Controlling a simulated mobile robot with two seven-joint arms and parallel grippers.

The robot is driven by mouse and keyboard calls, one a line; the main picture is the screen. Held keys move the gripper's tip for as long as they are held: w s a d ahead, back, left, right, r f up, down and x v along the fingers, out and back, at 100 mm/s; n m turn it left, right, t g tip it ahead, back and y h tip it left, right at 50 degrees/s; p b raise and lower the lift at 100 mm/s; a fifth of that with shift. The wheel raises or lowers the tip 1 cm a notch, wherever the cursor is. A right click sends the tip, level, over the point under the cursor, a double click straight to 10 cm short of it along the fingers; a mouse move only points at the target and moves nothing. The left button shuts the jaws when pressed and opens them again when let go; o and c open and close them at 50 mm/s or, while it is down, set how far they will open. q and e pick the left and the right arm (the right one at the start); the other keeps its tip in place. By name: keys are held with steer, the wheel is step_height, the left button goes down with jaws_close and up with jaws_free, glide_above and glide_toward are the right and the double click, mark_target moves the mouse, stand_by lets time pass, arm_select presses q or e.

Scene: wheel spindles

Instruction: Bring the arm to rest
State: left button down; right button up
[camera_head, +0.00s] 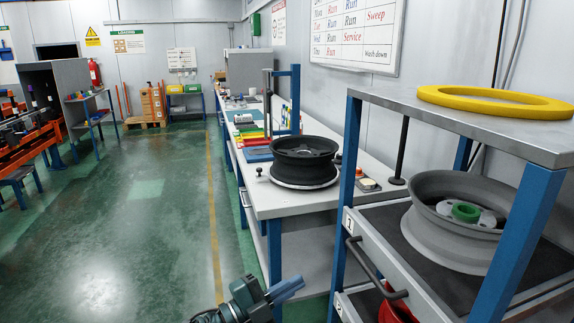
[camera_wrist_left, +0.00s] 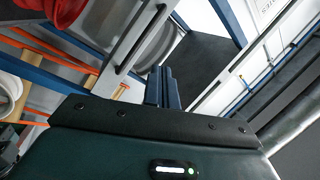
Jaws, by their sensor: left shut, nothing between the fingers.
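My left gripper (camera_head: 287,290) shows at the bottom middle of the head view, low in front of the bench and left of the shelf rack. Its blue fingers are together and hold nothing. In the left wrist view the closed fingers (camera_wrist_left: 163,88) point up the picture toward the rack. My right gripper is in neither view.
A rack (camera_head: 350,150) at right holds a grey wheel (camera_head: 425,235), with a yellow ring (camera_head: 495,103) on its top. A red object (camera_head: 395,308) sits lower. A black wheel (camera_head: 304,160) stands on the workbench (camera_head: 262,203). The green floor (camera_head: 120,235) at left is clear.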

arm_select(q)
steer(key=s+a+f+n+y, duration=0.6)
steer(key=s+a+f+n, duration=0.1)
steer(key=s+f+n, duration=0.2)
steer(key=s+a+f+n+y+p, duration=0.1)
steer(key=s+a+f+n+y, duration=0.6)
steer(key=s+f+n, duration=0.3)
steer(key=s+n, duration=0.1)
steer(key=s, duration=0.2)
steer(key=shift+a+f+n, duration=0.2)
steer(key=shift+a+n, duration=0.15)
steer(key=shift+n, duration=0.05)
